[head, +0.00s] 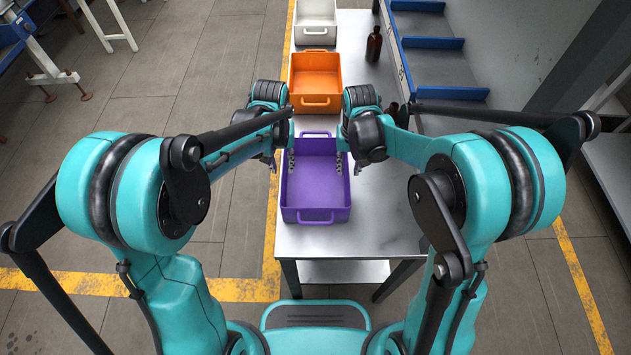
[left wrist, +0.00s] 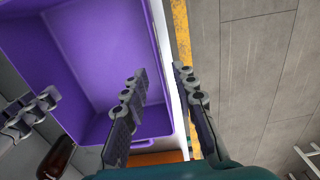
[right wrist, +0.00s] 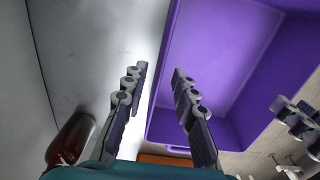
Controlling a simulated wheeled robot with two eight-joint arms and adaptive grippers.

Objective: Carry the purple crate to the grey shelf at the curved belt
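The empty purple crate (head: 316,215) stands upright on the near end of the metal table. It also shows in the left wrist view (left wrist: 90,50) and the right wrist view (right wrist: 215,60). My left gripper (head: 282,162) is open at the crate's left wall, one finger inside and one outside over the floor; it shows in the left wrist view (left wrist: 160,70). My right gripper (head: 346,166) is open at the right wall, one finger inside and one outside over the table; it shows in the right wrist view (right wrist: 159,69). I cannot identify the grey shelf or curved belt.
An orange crate (head: 316,73) stands behind the purple one, and a white crate (head: 316,35) farther back. An amber bottle (head: 374,44) stands on the table; another (right wrist: 72,140) is near my right gripper. Blue-edged shelving (head: 435,43) borders the table's right.

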